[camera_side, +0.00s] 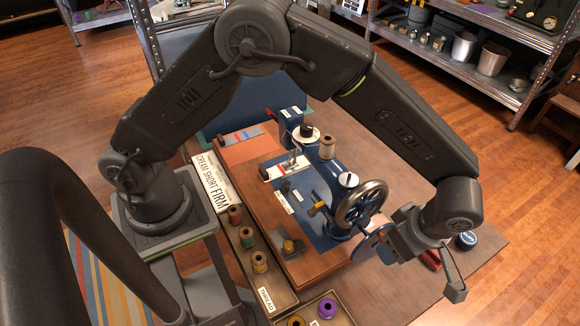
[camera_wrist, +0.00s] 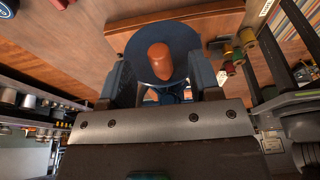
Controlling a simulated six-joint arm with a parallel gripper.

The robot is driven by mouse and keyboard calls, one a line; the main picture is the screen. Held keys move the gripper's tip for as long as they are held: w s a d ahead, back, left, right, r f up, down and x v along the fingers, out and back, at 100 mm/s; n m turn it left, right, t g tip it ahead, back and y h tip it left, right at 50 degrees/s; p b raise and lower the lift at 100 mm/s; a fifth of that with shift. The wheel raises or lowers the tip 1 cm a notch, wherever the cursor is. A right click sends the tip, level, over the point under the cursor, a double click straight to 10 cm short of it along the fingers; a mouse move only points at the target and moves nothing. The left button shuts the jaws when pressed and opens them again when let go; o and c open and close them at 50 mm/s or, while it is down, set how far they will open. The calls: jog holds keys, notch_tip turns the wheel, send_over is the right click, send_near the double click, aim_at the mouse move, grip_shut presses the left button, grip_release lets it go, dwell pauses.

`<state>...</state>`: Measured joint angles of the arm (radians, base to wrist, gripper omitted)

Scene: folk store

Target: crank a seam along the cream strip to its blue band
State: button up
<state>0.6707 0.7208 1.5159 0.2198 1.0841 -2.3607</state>
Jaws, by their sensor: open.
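A small blue sewing machine (camera_side: 335,180) with a spoked handwheel (camera_side: 362,205) stands on a wooden base. A pale strip (camera_side: 270,174) with a little red on it lies under the needle area; I cannot make out its blue band. A dark blue crank disc (camera_wrist: 125,38) with a brown knob (camera_wrist: 160,62) fills the middle of the wrist view. My gripper (camera_side: 386,240) is at the crank, right of the handwheel. In the wrist view its open fingers (camera_wrist: 161,82) stand either side of the knob, with gaps; contact is not visible.
A tray of thread spools (camera_side: 260,262) runs along the front left of the base, with another thread tray (camera_side: 345,314) below it. A card reading "CREAM SHORT FIRM" (camera_side: 212,183) lies at left. A banded strip (camera_side: 243,135) lies behind. A round blue tin (camera_side: 466,240) sits at right.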

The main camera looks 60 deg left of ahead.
jog(key=v, duration=0.7)
jog(key=shift+r, duration=0.35)
jog(key=shift+d, duration=0.1)
jog(key=s+a+r+m+t+h, duration=0.25)
jog(key=a+r+m, duration=0.55)
jog(key=a+r, duration=0.55)
jog(key=s+a+m+t, duration=0.3)
jog(key=s+a+m, duration=0.7)
jog(key=s+a, duration=0.3)
jog(key=shift+a+f, duration=0.4)
jog(key=shift+f, duration=0.1)
